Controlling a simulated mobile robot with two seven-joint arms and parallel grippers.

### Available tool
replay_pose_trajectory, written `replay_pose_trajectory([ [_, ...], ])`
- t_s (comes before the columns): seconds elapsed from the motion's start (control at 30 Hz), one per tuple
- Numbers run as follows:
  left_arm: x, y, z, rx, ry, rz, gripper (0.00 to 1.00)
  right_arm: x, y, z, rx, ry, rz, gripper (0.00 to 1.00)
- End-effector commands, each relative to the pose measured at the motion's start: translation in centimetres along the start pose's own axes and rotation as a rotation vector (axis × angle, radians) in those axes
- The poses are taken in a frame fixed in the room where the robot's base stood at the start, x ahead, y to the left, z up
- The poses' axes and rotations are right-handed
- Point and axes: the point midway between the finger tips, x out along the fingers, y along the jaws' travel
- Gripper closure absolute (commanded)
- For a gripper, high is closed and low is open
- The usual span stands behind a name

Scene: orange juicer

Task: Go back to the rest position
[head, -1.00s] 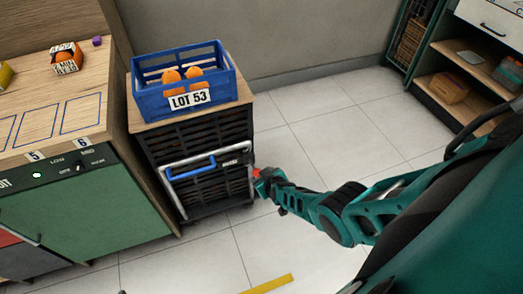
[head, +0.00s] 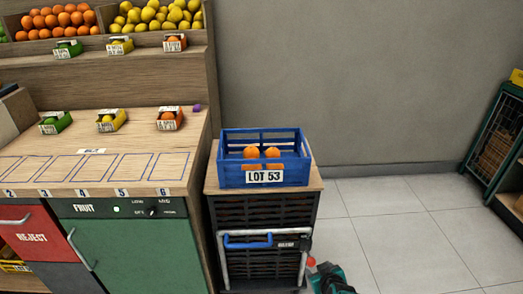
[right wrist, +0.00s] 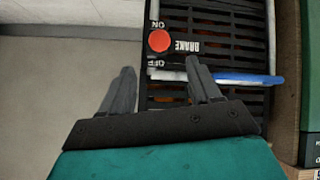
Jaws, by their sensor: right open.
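My right gripper (right wrist: 160,70) is open in the right wrist view, with nothing between its dark fingers. Its fingertips are close to a cart's red brake knob (right wrist: 159,40), which has ON and OFF marks beside it. I cannot tell whether they touch. In the head view only a teal part of my right arm (head: 332,281) shows at the bottom, beside the cart's lower right; its fingers are not clear there. The black slatted cart (head: 260,213) has a blue handle (head: 248,241). My left gripper is not in view.
A blue LOT 53 crate (head: 235,178) with oranges stands on the cart's wooden top. A wooden counter (head: 110,150) with small labelled boxes adjoins it at left. Open tiled floor (head: 400,235) lies to the right, with a dark green rack (head: 495,130) beyond.

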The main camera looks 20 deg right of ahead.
Motion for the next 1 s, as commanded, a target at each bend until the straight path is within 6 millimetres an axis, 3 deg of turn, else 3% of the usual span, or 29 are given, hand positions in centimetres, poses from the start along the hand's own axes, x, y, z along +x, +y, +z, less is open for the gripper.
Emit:
replay_pose_trajectory([
  [0.17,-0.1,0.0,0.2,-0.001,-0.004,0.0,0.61,-0.5,-0.5,0.4,-0.008,0.009,-0.017,0.38],
  [0.37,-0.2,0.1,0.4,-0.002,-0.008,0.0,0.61,-3.5,-2.5,1.2,-0.036,0.047,-0.085,0.38],
  [0.67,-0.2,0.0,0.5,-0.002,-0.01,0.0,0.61,-11.5,-6.6,1.5,-0.061,0.093,-0.198,0.38],
  [1.0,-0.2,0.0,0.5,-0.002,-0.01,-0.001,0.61,-22.8,-9.8,-0.7,-0.036,0.132,-0.279,0.38],
])
